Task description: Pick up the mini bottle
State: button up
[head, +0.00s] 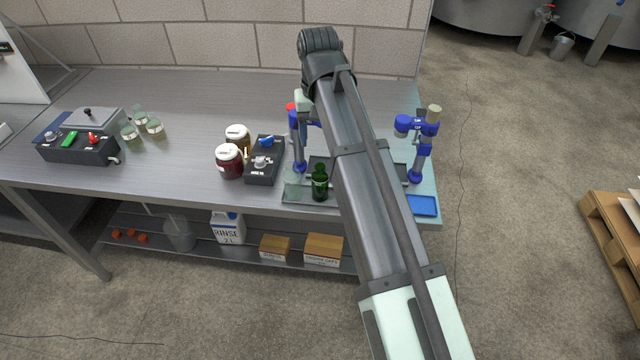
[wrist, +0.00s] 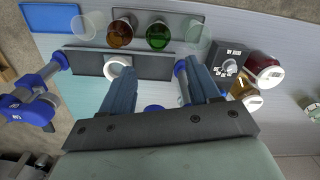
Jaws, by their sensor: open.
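A small dark green bottle (head: 320,183) stands upright near the bench's front edge, just left of my arm. In the wrist view the green bottle (wrist: 158,36) is seen from above, in a row with a brown bottle or jar (wrist: 120,33) and two clear glasses (wrist: 88,25) (wrist: 197,33). Which one is the mini bottle is not certain; the green one has a bottle's neck. My gripper (wrist: 160,82) is open and empty, its fingers apart, short of the row and pointing towards it. In the head view my arm hides most of the gripper and the brown one.
Blue-clamped posts (head: 299,140) (head: 417,150) flank the spot. A dark bar with a white ring (wrist: 118,68) lies between fingers and row. A black control box (head: 265,162) and two lidded jars (head: 229,160) (head: 238,138) stand left. A blue tray (head: 422,205) lies right.

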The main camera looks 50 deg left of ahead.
aim_at(320, 174)
notch_tip(320, 174, down, 7)
jog(key=shift+f, duration=0.15)
jog(key=shift+s+d+f, duration=0.1)
jog(key=shift+d+f, duration=0.1)
jog(key=shift+f, duration=1.15)
jog(key=shift+d+f, duration=0.15)
jog(key=shift+f, duration=1.15)
jog(key=c, duration=0.9)
jog(key=shift+r, duration=0.1)
